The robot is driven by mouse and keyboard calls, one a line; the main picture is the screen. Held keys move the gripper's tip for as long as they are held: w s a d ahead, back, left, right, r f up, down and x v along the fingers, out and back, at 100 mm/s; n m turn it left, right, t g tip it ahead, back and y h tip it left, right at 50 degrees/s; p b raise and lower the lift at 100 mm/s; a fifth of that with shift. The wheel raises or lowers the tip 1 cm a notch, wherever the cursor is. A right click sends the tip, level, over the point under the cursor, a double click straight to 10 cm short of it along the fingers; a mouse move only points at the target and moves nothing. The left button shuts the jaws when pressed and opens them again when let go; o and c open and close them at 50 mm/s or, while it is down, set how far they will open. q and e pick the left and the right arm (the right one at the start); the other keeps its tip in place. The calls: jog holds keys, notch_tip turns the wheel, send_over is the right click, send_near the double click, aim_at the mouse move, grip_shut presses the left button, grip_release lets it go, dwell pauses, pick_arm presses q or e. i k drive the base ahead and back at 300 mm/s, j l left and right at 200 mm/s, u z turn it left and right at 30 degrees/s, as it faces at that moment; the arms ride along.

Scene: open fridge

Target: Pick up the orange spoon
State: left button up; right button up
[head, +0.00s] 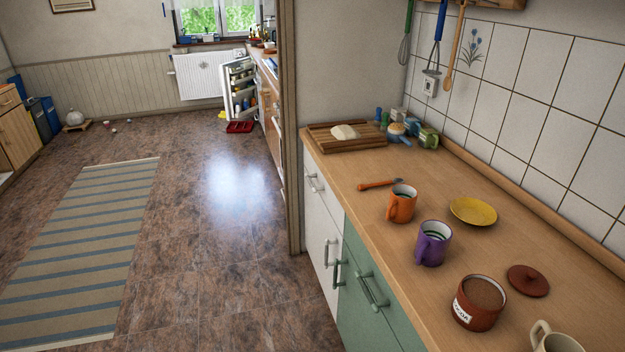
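An orange spoon (378,184) lies on the wooden countertop (375,232), near its left edge. It is just behind and left of an orange mug (401,204), and a cutting board lies farther back. The spoon is fully visible and nothing holds it. Neither of my grippers shows in the head view.
Beyond the spoon is a wooden board (319,138) with a pale lump on it. A purple mug (432,243), yellow plate (474,211), brown jar (479,303) and round lid (528,281) stand nearer. Utensils hang above. Floor at left is open, with a striped rug (85,240).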

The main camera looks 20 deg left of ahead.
aim_at(397, 180)
jog(key=u, duration=0.25)
jog(key=i+j+z, duration=0.15)
jog(key=z, duration=0.35)
jog(key=i+j+z, duration=0.1)
jog(key=j+z, duration=0.15)
jog(key=z, duration=0.2)
jog(key=j+z, duration=0.25)
jog(key=z, duration=0.25)
jog(key=i+j, duration=0.05)
